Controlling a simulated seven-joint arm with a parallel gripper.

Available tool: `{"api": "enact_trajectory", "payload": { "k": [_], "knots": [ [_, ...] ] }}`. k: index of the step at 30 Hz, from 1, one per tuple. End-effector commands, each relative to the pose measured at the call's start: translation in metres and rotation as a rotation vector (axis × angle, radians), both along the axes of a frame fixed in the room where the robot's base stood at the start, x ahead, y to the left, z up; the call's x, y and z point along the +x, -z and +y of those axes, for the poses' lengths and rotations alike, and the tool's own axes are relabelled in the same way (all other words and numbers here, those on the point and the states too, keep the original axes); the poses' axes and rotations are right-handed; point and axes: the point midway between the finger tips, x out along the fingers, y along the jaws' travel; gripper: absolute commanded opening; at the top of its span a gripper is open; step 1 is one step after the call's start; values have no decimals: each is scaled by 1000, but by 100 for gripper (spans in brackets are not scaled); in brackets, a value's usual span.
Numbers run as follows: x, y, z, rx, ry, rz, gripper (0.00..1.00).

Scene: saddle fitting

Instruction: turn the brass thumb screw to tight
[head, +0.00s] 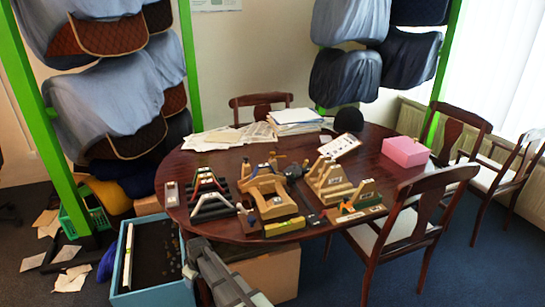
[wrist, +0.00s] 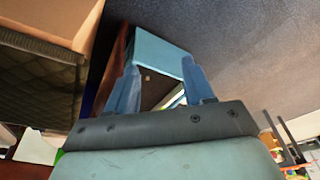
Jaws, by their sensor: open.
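A wooden fixture (head: 270,193) stands on the near part of the round table, among other wooden and coloured pieces. A small brass-coloured part shows at its back (head: 273,160); it is too small to tell whether it is the thumb screw, or how far it is turned. My gripper (wrist: 160,88) shows in the wrist view with its two blue fingers apart and nothing between them. It points toward the light-blue crate (wrist: 160,42), away from the fixture. In the head view my arm comes up from the bottom edge, below the table's near side; its fingertips cannot be made out.
The round table (head: 385,185) also bears stepped racks (head: 212,195), a wooden stand (head: 329,183), papers (head: 225,137) and a pink box (head: 406,151). Chairs stand around it. The light-blue crate (head: 120,258) and a cardboard box (head: 275,272) are on the floor near my arm.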

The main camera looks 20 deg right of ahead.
Motion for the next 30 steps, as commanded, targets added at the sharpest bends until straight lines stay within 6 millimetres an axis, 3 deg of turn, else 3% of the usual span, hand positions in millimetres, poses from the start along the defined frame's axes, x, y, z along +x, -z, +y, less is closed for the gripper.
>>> {"api": "enact_trajectory", "payload": {
  "k": [1, 9, 13, 17, 20, 23, 26, 30],
  "knots": [
    [21, -18, 15, 10, -29, -36, 52],
    [100, -122, 79, 49, -178, -212, 52],
    [134, -168, 91, 49, -234, -270, 52],
    [169, -210, 84, 29, -280, -299, 52],
    [202, -241, 56, -4, -307, -297, 52],
    [234, -269, 9, -48, -326, -269, 52],
    [259, -293, -45, -90, -338, -224, 52],
    [288, -330, -132, -144, -350, -147, 52]
  ]
}}
